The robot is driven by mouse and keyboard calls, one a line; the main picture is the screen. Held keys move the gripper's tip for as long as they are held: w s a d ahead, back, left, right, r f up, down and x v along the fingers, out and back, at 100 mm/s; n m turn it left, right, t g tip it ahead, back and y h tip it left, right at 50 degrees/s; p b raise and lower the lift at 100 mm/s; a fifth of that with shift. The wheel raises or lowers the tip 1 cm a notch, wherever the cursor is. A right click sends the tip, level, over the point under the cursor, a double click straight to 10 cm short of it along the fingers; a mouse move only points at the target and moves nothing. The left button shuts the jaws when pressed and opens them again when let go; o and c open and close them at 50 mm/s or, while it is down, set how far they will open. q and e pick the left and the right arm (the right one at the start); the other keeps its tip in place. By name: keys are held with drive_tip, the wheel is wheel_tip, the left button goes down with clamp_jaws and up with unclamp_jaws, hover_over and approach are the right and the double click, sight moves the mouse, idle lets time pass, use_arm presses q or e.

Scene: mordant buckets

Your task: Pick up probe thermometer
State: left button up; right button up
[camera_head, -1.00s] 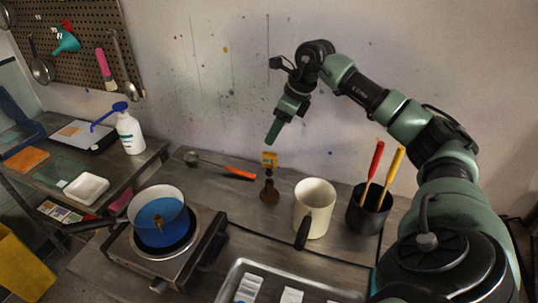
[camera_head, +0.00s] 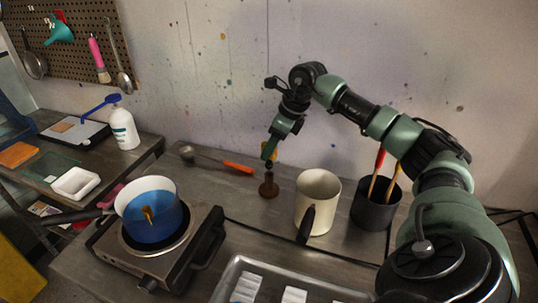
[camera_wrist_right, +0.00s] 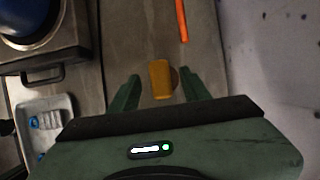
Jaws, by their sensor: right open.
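The probe thermometer appears to be the yellow block-like thing (camera_head: 271,153) above a round brown stand (camera_head: 269,189) at the back of the bench. In the right wrist view the yellow thing (camera_wrist_right: 160,88) lies between the two green fingers, with a gap on both sides. My right gripper (camera_head: 269,151) is open and points down at it, partly hiding it in the head view. Part of the brown stand shows behind the yellow thing in the wrist view. My left gripper is not in view.
A cream pot (camera_head: 316,193) and a dark holder (camera_head: 376,205) with red- and yellow-handled tools stand to the right. An orange-handled ladle (camera_head: 237,168) lies to the left. A blue pot (camera_head: 152,222) sits on a hotplate; a metal tray (camera_head: 228,276) is in front.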

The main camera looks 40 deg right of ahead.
sight(269, 168)
drive_tip(key=p+x, duration=0.1)
drive_tip(key=x, duration=0.2)
drive_tip(key=shift+w+f+p, duration=0.15)
drive_tip(key=shift+f+p, duration=0.2)
drive_tip(key=shift+w+a+f, duration=0.15)
drive_tip(key=shift+w+f, duration=0.05)
drive_tip(key=shift+f, duration=0.4)
clamp_jaws()
drive_tip(key=shift+r, duration=0.2)
